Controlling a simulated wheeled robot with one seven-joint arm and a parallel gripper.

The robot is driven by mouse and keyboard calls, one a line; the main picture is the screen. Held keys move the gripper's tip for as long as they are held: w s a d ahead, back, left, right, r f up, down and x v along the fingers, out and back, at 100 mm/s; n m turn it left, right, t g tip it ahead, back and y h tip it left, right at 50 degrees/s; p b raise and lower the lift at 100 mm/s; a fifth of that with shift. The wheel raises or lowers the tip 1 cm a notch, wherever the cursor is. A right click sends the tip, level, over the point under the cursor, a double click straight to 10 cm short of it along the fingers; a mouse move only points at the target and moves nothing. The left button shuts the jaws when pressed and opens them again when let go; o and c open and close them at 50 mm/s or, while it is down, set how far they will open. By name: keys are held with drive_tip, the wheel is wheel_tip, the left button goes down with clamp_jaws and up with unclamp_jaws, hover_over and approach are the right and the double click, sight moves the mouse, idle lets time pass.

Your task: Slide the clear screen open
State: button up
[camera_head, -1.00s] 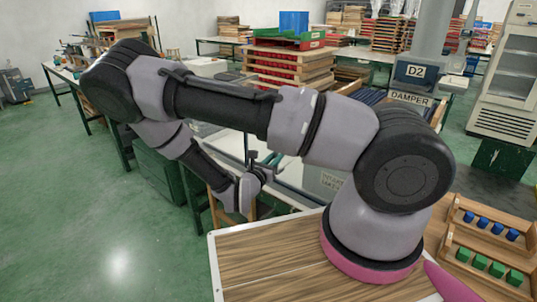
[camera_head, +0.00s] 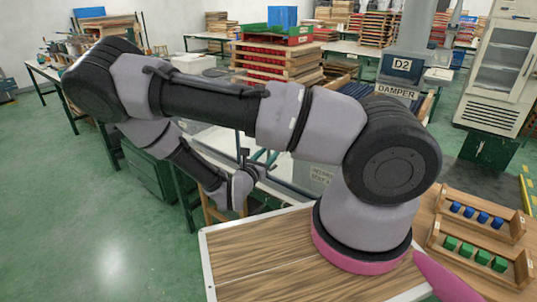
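My arm reaches over to the left and bends back down. My gripper (camera_head: 256,166) is small and dark at its end, in the middle of the picture. It is at the near left edge of what looks like the clear screen (camera_head: 283,170), a see-through panel on a bench enclosure. My arm hides much of this screen. I cannot tell whether the fingers touch its edge or handle, or how far apart they are.
A grey post with signs D2 (camera_head: 402,65) and DAMPER (camera_head: 397,92) stands behind my arm. Wooden racks with blue blocks (camera_head: 483,217) and green blocks (camera_head: 467,249) are at right. Stacked trays (camera_head: 275,68) stand behind. Green floor (camera_head: 90,215) is clear at left.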

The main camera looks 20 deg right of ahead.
drive_tip(key=v, duration=1)
drive_tip(key=shift+s+a, duration=0.2)
drive_tip(key=shift+a, duration=0.05)
drive_tip(key=shift+r, duration=0.1)
drive_tip(key=s+d+r+m+g+y, duration=0.2)
drive_tip(key=r+m+y, duration=0.3)
drive_tip(key=r+m, duration=0.5)
drive_tip(key=s+d+r+m+g+y, duration=0.1)
drive_tip(key=s+r+m+y, duration=0.3)
drive_tip(key=r+m, duration=0.6)
drive_tip(key=s+d+r+m+g+y, duration=0.2)
drive_tip(key=s+d+r+m+y, duration=0.2)
drive_tip(key=r+m, duration=0.7)
wheel_tip(320, 180, up, 8)
drive_tip(key=shift+r+g+y, duration=0.2)
drive_tip(key=shift+g+y, duration=0.1)
drive_tip(key=shift+y, duration=0.6)
